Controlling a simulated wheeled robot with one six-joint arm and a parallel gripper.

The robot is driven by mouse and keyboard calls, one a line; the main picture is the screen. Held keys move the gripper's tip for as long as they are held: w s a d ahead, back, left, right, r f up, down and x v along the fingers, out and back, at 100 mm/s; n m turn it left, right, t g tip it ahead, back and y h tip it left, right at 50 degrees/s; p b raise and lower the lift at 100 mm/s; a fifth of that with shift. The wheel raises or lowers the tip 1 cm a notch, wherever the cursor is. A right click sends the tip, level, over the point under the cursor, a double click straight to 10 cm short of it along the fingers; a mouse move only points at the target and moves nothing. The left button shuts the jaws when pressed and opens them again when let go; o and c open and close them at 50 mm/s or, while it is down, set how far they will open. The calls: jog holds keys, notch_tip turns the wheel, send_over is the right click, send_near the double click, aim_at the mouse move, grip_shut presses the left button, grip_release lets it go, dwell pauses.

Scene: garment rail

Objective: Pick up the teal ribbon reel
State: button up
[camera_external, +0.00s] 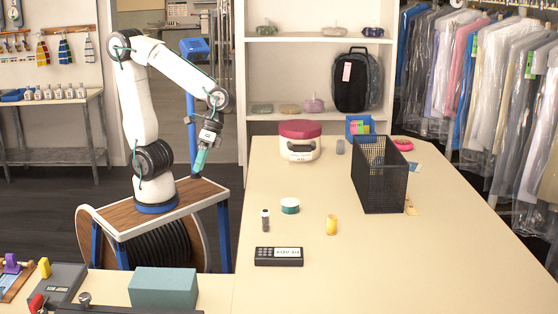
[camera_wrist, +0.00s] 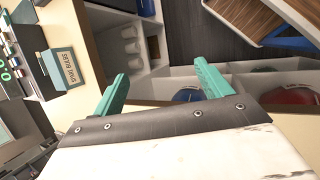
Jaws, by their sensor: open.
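The teal ribbon reel (camera_external: 290,206) is a short round reel with a pale top. It sits upright on the cream table in the external view. My gripper (camera_external: 200,163) points down beside the table's left edge, above my base, well to the left of the reel and higher. In the wrist view my two teal fingers (camera_wrist: 160,86) are spread wide with nothing between them. I cannot make out the reel in the wrist view.
A black mesh basket (camera_external: 381,190) and a red-lidded tub (camera_external: 300,150) stand farther back. A teal block (camera_external: 163,288) is front left. The table's right front is clear.

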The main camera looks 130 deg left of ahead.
jog(key=w+a+f+n+t+h, duration=0.1)
jog(key=w+a+f+n+h, duration=0.1)
jog(key=w+a+n, duration=0.3)
jog(key=n+t+h, duration=0.3)
jog(key=n+t, duration=0.5)
jog(key=n, duration=0.4)
send_near(290, 199)
jog(key=x, duration=0.2)
jog(key=r+x, duration=0.1)
jog(key=x, duration=0.2)
jog(key=shift+w+d, duration=0.1)
jog(key=shift+w, duration=0.05)
jog(key=shift+w+f, duration=0.1)
jog(key=shift+w, duration=0.05)
jog(key=shift+x, duration=0.95)
jog(key=x, duration=0.2)
jog(key=f+x, duration=0.1)
jog(key=x, duration=0.2)
jog(key=shift+f, duration=0.1)
jog(key=c, duration=1)
